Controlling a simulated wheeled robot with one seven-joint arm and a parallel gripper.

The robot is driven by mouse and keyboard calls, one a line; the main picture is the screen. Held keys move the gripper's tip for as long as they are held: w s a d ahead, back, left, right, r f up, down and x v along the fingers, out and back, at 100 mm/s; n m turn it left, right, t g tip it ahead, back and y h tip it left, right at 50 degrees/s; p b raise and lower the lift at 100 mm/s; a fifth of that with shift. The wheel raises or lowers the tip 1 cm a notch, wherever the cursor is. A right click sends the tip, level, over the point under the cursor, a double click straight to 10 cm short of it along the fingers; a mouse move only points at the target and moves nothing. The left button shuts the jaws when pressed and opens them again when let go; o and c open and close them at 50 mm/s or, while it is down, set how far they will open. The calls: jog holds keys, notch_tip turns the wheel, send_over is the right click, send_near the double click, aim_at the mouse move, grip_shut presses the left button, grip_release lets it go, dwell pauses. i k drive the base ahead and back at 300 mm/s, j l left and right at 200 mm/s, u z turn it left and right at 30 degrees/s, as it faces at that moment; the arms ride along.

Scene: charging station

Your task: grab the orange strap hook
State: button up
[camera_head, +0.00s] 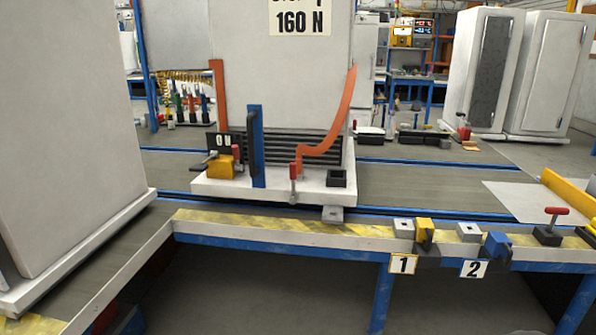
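A curved orange strap (331,128) rises at the right front of the white cabinet on the pallet. Its lower end bends left and down to a small piece (299,155) near a red-handled clamp (293,178); whether that end is the hook, I cannot tell. A second, straight orange strap (218,100) stands upright at the cabinet's left side. My gripper is not in view.
The cabinet's white pallet (270,190) sits on the conveyor behind a yellow-marked rail (270,225). A blue upright handle (257,145) stands left of the curved strap. Blocks marked 1 (402,264) and 2 (473,268) hang on the rail. A large cabinet (65,130) fills the left.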

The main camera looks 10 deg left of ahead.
aim_at(299, 161)
jog(key=u, duration=0.3)
jog(key=i+l+u, duration=0.15)
jog(key=u, duration=0.35)
jog(key=i+l+u, duration=0.55)
jog(key=i+l, duration=0.5)
jog(key=l, duration=0.15)
jog(key=i+l+u, duration=0.15)
jog(key=l, duration=0.25)
jog(key=i, duration=0.35)
